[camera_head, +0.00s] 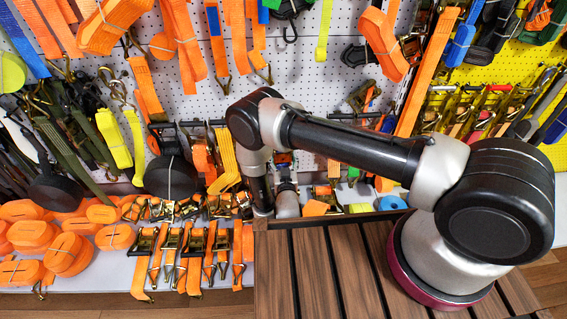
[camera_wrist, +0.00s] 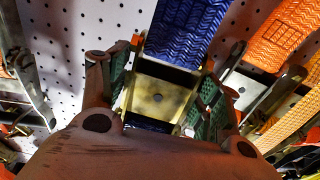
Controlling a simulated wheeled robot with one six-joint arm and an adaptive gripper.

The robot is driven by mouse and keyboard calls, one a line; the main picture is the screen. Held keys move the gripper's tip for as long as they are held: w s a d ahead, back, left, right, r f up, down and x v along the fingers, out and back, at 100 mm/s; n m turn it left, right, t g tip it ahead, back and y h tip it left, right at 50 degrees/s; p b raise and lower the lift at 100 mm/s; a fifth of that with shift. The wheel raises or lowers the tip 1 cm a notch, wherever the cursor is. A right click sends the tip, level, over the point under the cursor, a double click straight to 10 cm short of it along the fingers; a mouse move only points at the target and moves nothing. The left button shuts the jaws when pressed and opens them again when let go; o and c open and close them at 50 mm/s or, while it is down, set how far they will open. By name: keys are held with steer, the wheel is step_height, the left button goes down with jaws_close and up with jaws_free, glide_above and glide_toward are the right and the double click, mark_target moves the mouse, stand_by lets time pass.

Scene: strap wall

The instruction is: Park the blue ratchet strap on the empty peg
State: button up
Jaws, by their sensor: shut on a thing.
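In the wrist view, my gripper (camera_wrist: 160,92) is shut around the brass-coloured metal ratchet of the blue ratchet strap, with a green-padded finger on each side. The strap's blue webbing (camera_wrist: 187,28) rises from the ratchet toward the top of the picture, in front of the white pegboard (camera_wrist: 80,40). In the head view, my arm bends down in front of the wall, and neither my fingers nor the held strap can be made out clearly. I cannot single out an empty peg in either view.
Orange straps (camera_wrist: 285,38) hang close to the right of the held strap. A metal fitting (camera_wrist: 32,85) is at the left. In the head view, crowded straps cover the wall, rolled orange straps (camera_head: 70,253) lie at lower left, and a slatted wooden top (camera_head: 320,270) is mostly clear.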

steer(key=shift+w+f, duration=0.35)
steer(key=shift+w, duration=0.55)
steer(key=shift+w+f, duration=0.35)
steer(key=shift+w, duration=0.55)
steer(key=o, duration=1.9)
steer(key=shift+o, duration=0.2)
steer(key=shift+f, duration=0.1)
